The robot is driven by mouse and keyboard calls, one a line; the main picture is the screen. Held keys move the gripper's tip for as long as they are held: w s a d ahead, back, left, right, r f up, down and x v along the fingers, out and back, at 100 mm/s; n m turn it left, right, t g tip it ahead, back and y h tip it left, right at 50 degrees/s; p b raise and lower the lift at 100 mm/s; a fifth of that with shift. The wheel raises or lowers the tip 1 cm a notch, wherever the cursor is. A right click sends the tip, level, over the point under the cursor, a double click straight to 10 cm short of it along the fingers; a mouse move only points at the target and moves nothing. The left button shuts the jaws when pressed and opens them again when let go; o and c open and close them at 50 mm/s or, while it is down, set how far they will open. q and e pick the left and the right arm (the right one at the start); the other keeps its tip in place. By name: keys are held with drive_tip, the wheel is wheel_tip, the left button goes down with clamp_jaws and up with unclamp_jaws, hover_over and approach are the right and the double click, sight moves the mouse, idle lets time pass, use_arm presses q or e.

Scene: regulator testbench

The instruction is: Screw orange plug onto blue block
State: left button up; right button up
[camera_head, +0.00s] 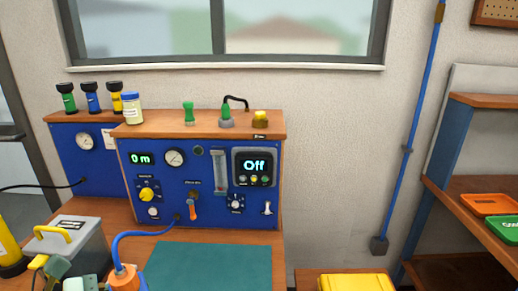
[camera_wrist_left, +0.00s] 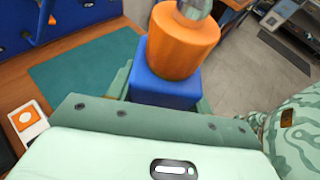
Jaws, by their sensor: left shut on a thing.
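The orange plug (camera_head: 124,279) is at the bottom edge of the head view, with the blue hose (camera_head: 143,235) running to it from the panel. In the left wrist view the orange plug (camera_wrist_left: 183,45) stands over the blue block (camera_wrist_left: 165,92), with a metal fitting on its top. The two look to be touching; how far they are threaded cannot be told. My left gripper (camera_wrist_left: 165,103) is shut on the blue block, its green jaws around the block's lower part. In the head view only part of my left gripper (camera_head: 80,284) shows. My right gripper is not in view.
The blue regulator panel (camera_head: 215,205) stands behind, its display reading "Off". A teal mat (camera_head: 210,268) lies bare on the bench. A grey box with a yellow handle (camera_head: 70,245) stands at left. A yellow bin (camera_head: 357,283) is at lower right.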

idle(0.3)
use_arm(q)
drive_tip(key=w+d+f+m+g+h, duration=0.1)
drive_tip(key=d+m+g, duration=0.3)
drive_tip(key=d, duration=0.3)
drive_tip(key=w+d+f+m+g+h, duration=0.1)
drive_tip(key=d+m+g, duration=0.3)
drive_tip(key=d, duration=0.4)
drive_tip(key=shift+g+h, duration=0.3)
drive_tip(key=shift+g, duration=0.3)
drive_tip(key=shift+d, duration=0.1)
